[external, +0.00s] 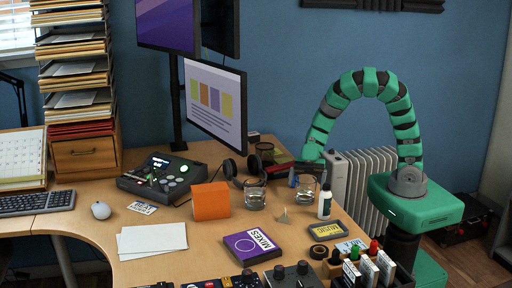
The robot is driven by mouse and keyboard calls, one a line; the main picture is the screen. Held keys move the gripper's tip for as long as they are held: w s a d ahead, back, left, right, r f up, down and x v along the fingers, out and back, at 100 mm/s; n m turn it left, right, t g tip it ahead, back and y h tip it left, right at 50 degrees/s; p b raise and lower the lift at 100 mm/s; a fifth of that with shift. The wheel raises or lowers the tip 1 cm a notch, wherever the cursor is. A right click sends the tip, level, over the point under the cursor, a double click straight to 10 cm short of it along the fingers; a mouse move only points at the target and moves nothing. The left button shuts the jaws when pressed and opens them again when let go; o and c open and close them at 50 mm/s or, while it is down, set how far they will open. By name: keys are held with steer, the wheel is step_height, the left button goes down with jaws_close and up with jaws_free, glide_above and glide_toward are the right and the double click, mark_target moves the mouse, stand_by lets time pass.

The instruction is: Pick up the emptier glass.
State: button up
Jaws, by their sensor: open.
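Two clear glasses stand on the wooden desk (85,222). One glass (254,198) is right of the orange block; the other glass (305,190) is further right, just left of a white bottle. The liquid levels are too small to compare with certainty. My gripper (308,178) points down from the green arm, with its fingers open at the right glass's upper part. Whether the fingers touch that glass cannot be told. Nothing is seen held.
The white bottle (325,203) stands close right of the right glass. The orange block (211,201) and headphones (240,172) are near the left glass. Monitors (215,102) rise behind.

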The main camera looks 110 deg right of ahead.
mark_target(304, 196)
steer(key=shift+b+x, duration=0.45)
steer(key=shift+x, duration=1.1)
steer(key=shift+s, duration=0.1)
steer(key=shift+c, duration=0.3)
steer(key=c, duration=1.2)
steer(key=shift+r, duration=0.1)
